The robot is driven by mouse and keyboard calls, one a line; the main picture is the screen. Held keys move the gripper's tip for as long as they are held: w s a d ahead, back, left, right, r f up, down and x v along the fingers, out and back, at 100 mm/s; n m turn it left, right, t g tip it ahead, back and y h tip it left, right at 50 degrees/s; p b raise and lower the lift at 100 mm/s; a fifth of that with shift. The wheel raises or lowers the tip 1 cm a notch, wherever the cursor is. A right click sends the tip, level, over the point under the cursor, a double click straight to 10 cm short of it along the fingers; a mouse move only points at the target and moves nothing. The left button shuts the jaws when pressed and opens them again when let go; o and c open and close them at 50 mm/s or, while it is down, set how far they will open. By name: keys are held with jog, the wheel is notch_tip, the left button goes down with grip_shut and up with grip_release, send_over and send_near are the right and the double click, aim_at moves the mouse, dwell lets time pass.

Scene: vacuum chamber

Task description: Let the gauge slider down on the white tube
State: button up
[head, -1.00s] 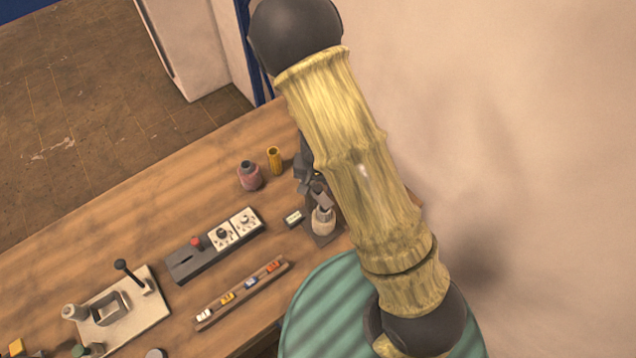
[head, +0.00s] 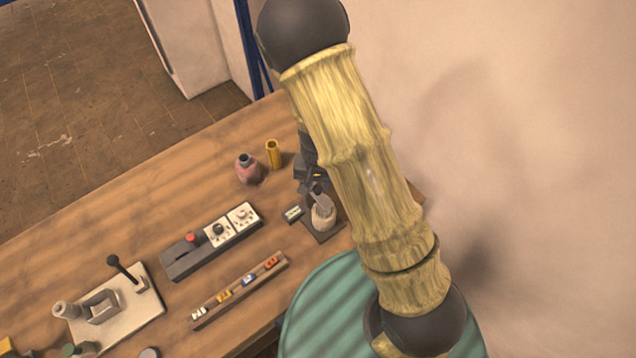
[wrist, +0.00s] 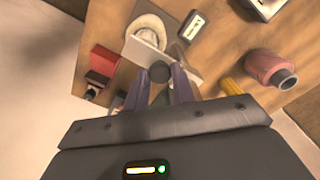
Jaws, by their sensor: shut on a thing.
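The white tube (head: 323,217) stands on a dark base at the table's right end in the head view, partly hidden by my arm. In the wrist view its pale round form (wrist: 147,30) lies just beyond my fingertips. My gripper (wrist: 160,74) is shut on a dark round knob (wrist: 160,71), which looks like part of the gauge slider; a grey plate (wrist: 186,68) shows beside it. In the head view a grey piece by the tube's top and part of my gripper (head: 314,186) show. The slider's exact height on the tube is unclear.
A small display box (head: 293,214) sits left of the tube. A pink bottle (head: 248,171) and yellow cylinder (head: 273,153) stand behind. A dial box (head: 212,243) and a car rack (head: 240,291) lie further left. Red blocks (wrist: 105,60) are close by in the wrist view.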

jog(key=shift+f, duration=0.1)
jog(key=o, duration=0.8)
notch_tip(320, 180, up, 18)
jog(key=shift+f+p, duration=0.25)
jog(key=shift+p, duration=0.1)
dwell(0.4)
